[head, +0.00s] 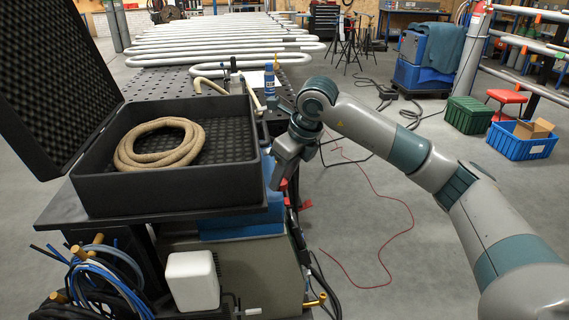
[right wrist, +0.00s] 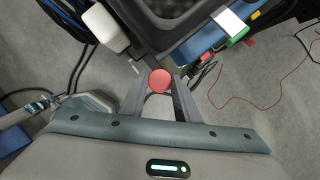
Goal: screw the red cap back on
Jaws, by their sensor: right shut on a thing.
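My right gripper (head: 275,178) hangs just right of the front right corner of the black case, pointing down. In the right wrist view its two fingers (right wrist: 159,86) are shut on the round red cap (right wrist: 159,79), whose flat face shows. The head view does not show the cap clearly in the jaws. I cannot make out the opening that the cap fits. A blue bottle (head: 269,82) stands upright on the perforated table behind the case. My left gripper is not seen in the head view.
The open black case (head: 180,202) holds a coiled tan hose (head: 127,150) and sits on a cart. A white box (head: 192,280) and hoses (head: 120,262) are below. A red cable (head: 372,183) crosses the mostly clear floor to the right.

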